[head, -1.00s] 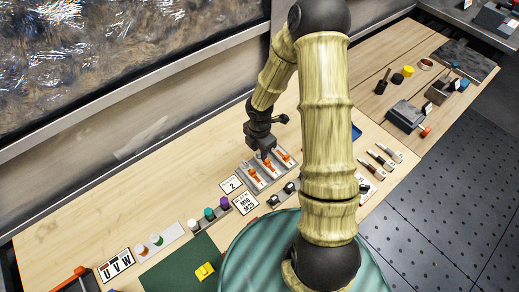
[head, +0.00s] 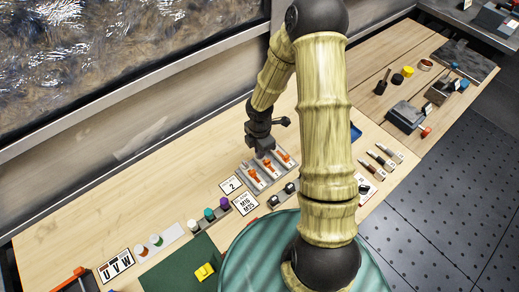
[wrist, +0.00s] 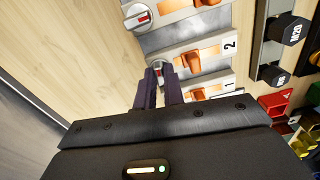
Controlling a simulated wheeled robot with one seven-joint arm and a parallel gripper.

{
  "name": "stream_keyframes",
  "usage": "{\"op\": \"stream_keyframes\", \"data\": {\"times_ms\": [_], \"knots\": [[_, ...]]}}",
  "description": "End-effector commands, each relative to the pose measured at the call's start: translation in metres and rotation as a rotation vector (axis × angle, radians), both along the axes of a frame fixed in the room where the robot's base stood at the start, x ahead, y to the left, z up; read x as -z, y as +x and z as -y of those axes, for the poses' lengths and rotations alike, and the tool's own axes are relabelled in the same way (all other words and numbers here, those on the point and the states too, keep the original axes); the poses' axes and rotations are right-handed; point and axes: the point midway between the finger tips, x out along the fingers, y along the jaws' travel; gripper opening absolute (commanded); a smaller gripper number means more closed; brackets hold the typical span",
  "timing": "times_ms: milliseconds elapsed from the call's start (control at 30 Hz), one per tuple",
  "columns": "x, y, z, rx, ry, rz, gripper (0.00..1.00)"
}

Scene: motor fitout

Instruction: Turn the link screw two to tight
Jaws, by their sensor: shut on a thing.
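The link board (head: 262,183) is a grey panel with three white strips bearing orange links, on the wooden bench. In the wrist view, the middle strip is labelled 2 (wrist: 229,46) and carries an orange link (wrist: 191,61). Link screw two (wrist: 164,67) is at the left end of that strip, with a red mark. My gripper (wrist: 158,72) has its dark fingers around this screw and is shut on it. The fingers partly hide the screw, so its exact angle cannot be told. In the head view my gripper (head: 263,152) reaches down over the board.
The upper strip's screw (wrist: 138,17) and the lower strip's orange link (wrist: 198,94) lie close by. Colored caps (head: 210,214) and label cards (head: 244,203) sit left of the board.

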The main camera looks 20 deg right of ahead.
Motion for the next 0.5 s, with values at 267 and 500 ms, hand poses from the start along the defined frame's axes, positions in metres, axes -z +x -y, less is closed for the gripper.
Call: {"op": "stream_keyframes", "data": {"times_ms": [267,500], "knots": [[0.0001,0.0008,-0.0009,0.201,0.000,0.002,0.00],[0.0000,0.0011,-0.0010,0.426,0.001,0.004,0.00]]}}
